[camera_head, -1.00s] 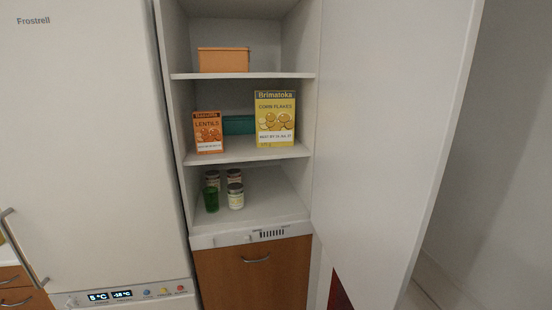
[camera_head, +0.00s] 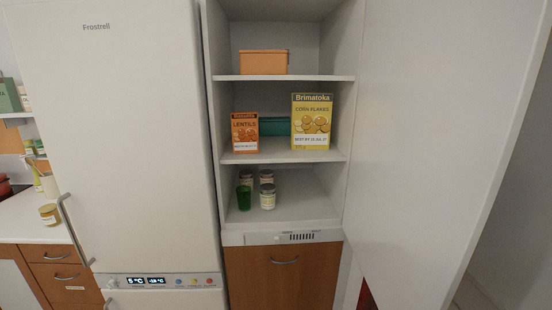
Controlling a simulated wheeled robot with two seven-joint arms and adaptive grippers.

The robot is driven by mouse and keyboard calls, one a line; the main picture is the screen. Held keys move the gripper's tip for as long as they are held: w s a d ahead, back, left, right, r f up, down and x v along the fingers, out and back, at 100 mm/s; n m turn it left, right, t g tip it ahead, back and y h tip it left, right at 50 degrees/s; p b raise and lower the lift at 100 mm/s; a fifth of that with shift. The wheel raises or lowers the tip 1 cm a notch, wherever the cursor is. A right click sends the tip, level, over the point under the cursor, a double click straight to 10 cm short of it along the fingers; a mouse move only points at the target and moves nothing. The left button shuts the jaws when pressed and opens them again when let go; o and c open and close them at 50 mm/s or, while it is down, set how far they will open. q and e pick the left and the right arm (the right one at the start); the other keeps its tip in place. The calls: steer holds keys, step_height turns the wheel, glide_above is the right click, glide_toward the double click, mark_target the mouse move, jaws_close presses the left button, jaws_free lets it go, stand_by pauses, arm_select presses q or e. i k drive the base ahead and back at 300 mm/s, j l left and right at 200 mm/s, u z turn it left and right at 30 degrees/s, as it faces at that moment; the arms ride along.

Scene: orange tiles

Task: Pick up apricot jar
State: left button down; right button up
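Another jar (camera_head: 49,214) with a yellowish look stands on the counter at the far left. The labels are too small to read, so I cannot tell which one is the apricot jar. Neither of my grippers is in view.
A green glass (camera_head: 244,198) stands in front of the back left jar. Above are a lentils box (camera_head: 245,132), a corn flakes box (camera_head: 312,121), a teal box (camera_head: 273,127) and an orange box (camera_head: 263,62). The open cupboard door (camera_head: 440,130) fills the right; a fridge (camera_head: 130,150) stands left.

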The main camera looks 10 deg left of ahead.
mark_target(50, 215)
steer(key=j+u, duration=0.2)
steer(key=u, duration=0.3)
steer(key=i+j+u, duration=0.1)
steer(key=u, duration=0.35)
steer(key=i+j+u, duration=0.1)
steer(key=u, duration=0.4)
steer(key=i+u, duration=0.15)
steer(key=u, duration=0.3)
steer(key=i+j+z, duration=0.1)
steer(key=i+j, duration=0.15)
steer(key=i+j+z, duration=0.1)
steer(key=i+j, duration=0.15)
steer(key=i+j+z, duration=0.1)
steer(key=i+j, duration=0.15)
steer(key=j, duration=0.2)
steer(key=i+j+z, duration=0.1)
steer(key=i+j, duration=0.15)
steer(key=i+j+z, duration=0.15)
steer(key=j, duration=0.3)
steer(key=i+j+z, duration=0.1)
steer(key=i+j, duration=0.15)
steer(key=j, duration=0.15)
steer(key=i+j+z, duration=0.1)
steer(key=j, duration=0.3)
steer(key=i, duration=0.05)
